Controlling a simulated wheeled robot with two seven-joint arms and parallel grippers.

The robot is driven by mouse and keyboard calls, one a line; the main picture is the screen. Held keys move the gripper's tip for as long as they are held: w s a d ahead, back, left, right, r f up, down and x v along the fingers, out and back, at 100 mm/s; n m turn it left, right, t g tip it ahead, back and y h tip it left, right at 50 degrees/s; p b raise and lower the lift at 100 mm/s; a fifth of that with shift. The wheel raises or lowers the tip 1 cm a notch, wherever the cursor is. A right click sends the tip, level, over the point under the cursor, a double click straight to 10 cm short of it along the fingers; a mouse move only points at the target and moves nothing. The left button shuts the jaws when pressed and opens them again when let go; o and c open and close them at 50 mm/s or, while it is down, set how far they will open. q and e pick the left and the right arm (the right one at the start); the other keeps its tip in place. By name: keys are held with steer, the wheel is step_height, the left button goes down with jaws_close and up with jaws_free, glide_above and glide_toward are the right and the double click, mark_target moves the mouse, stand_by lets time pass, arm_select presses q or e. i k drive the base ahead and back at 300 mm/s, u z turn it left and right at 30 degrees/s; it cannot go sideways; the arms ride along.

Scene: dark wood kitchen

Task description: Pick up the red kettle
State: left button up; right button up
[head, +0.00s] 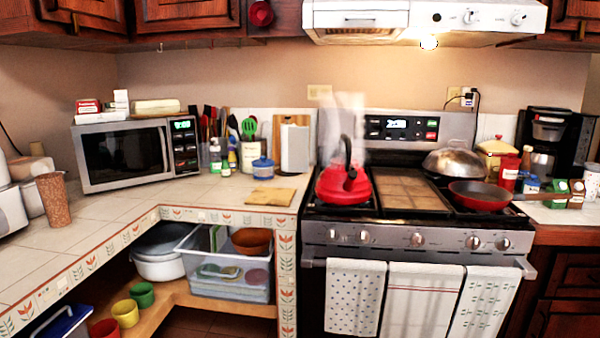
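The red kettle (343,187) stands upright on the left burner of the stove in the head view. Its black handle arches over the top, and pale steam rises above it. Neither of my grippers shows in the head view, and nothing is touching the kettle.
A griddle plate (406,193) lies in the middle of the stove (318,229). A red pan (480,196) and a domed metal lid (455,163) are to its right. A blue-lidded jar (263,168) and a wooden board (272,197) are on the counter left of the kettle. The range hood (355,18) hangs above.

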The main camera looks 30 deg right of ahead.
mark_target(336, 189)
steer(key=u, duration=0.05)
steer(key=i, duration=0.95)
steer(key=z, duration=0.5)
